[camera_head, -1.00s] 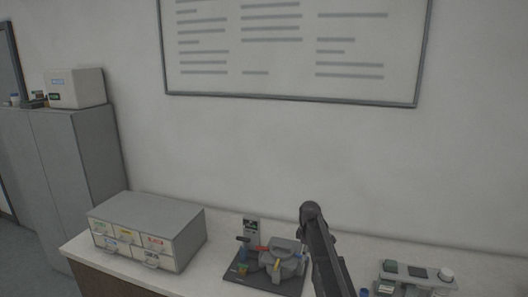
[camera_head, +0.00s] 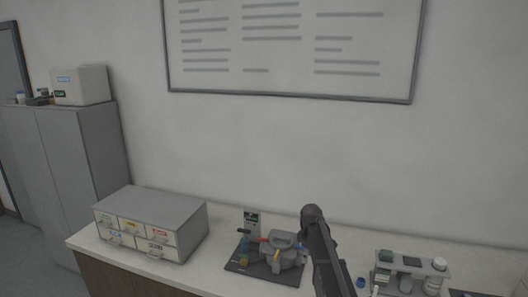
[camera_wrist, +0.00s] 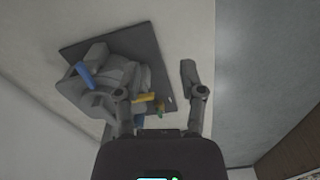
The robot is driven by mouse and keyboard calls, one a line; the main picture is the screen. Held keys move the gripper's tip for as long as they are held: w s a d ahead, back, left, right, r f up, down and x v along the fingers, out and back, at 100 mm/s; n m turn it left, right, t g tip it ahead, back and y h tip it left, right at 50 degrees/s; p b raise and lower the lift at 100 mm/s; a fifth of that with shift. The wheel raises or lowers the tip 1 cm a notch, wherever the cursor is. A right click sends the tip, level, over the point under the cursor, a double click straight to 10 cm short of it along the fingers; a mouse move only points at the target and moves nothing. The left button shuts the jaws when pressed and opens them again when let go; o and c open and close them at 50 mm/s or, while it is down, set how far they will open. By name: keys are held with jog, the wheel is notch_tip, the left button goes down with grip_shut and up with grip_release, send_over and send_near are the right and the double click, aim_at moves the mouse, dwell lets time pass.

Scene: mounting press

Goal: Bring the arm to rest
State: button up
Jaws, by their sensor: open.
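The mounting press (camera_head: 282,248) stands on a dark base plate (camera_head: 245,268) on the bench, with coloured handles showing. My arm rises in front of the bench just right of the press in the head view; my gripper is not visible there. In the wrist view my gripper (camera_wrist: 160,88) is open, its two fingers spread apart with nothing held between them. The press also shows in the wrist view (camera_wrist: 112,78), beyond and left of the fingers, with a blue handle and a yellow part. The left finger overlaps it in the picture; I cannot tell the gap.
A grey drawer unit (camera_head: 150,222) sits on the left of the bench (camera_head: 210,262). A small rack (camera_head: 412,268) with containers stands to the right of my arm. A grey cabinet (camera_head: 62,160) stands far left. A whiteboard (camera_head: 290,45) hangs on the wall above.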

jog(key=s+f+m+b, duration=0.4)
jog(key=s+m, duration=0.2)
jog(key=s, duration=0.7)
jog(key=s+f+m+b, duration=0.5)
jog(key=s+m, duration=0.1)
jog(key=s, duration=0.8)
jog(key=shift+s+d+f, duration=0.15)
jog(key=shift+s+d, duration=0.1)
jog(key=shift+d, duration=0.2)
